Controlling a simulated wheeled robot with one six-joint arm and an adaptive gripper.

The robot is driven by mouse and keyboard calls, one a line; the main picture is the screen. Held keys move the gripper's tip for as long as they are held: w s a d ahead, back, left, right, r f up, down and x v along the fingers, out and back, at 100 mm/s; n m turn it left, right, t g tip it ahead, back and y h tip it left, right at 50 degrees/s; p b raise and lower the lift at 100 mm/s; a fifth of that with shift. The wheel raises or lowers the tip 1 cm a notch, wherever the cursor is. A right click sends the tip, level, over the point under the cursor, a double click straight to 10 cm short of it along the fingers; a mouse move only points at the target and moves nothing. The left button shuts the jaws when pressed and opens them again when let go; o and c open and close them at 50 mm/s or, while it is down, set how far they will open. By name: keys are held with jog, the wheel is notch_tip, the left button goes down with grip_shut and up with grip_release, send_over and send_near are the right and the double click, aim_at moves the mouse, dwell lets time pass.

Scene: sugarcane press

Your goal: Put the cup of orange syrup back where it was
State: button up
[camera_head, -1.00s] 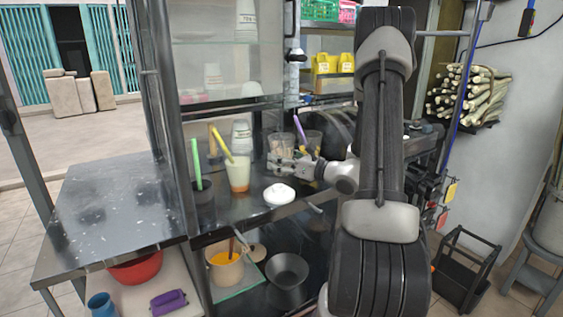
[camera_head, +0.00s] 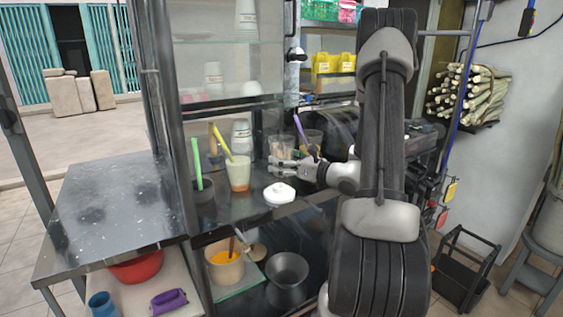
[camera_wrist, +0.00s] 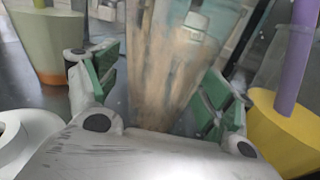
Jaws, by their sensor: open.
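A clear cup with brownish-orange content (camera_head: 281,146) stands on the dark counter at my gripper (camera_head: 284,168). In the wrist view this clear cup (camera_wrist: 168,70) shows between my two green-padded fingers (camera_wrist: 157,95), which are open. Whether either pad touches it I cannot tell. A tall pale-yellow cup with an orange bottom layer (camera_head: 239,174) and a yellow straw stands left of my gripper. It also shows at the left of the wrist view (camera_wrist: 52,45). Which cup is the orange syrup is not clear from the pictures.
A white lidded pot (camera_head: 279,194) stands close in front of my gripper. A yellow container (camera_wrist: 283,132) with a purple stick is at its right. A black holder with a green stick (camera_head: 203,190) stands further left. The left side table (camera_head: 120,215) is clear.

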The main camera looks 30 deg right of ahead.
jog(key=v, duration=1.1)
jog(key=a+r+n+g+y, duration=0.1)
jog(key=a+n, duration=0.1)
jog(key=a, duration=0.1)
jog(key=s+a+r+n+g+y, duration=0.1)
jog(key=a+n+g, duration=0.1)
jog(key=a, duration=0.1)
jog(key=s+a+r+n+g+y, duration=0.1)
jog(key=a+n, duration=0.1)
jog(key=shift+s+a+y, duration=0.25)
jog(key=shift+a+y, duration=0.15)
jog(key=s+a+r+n+g+h, duration=0.2)
jog(key=s+a+n+g+h, duration=0.1)
jog(key=s+a+n+g, duration=0.95)
jog(key=s+d+r+n+t+h, duration=0.4)
jog(key=d+n+h, duration=0.4)
jog(key=n, duration=0.5)
notch_tip(320, 180, up, 3)
jog(key=shift+s+d+f, duration=0.15)
jog(key=shift+s+d, duration=0.5)
jog(key=shift+o, duration=0.2)
jog(key=shift+n+t, duration=0.25)
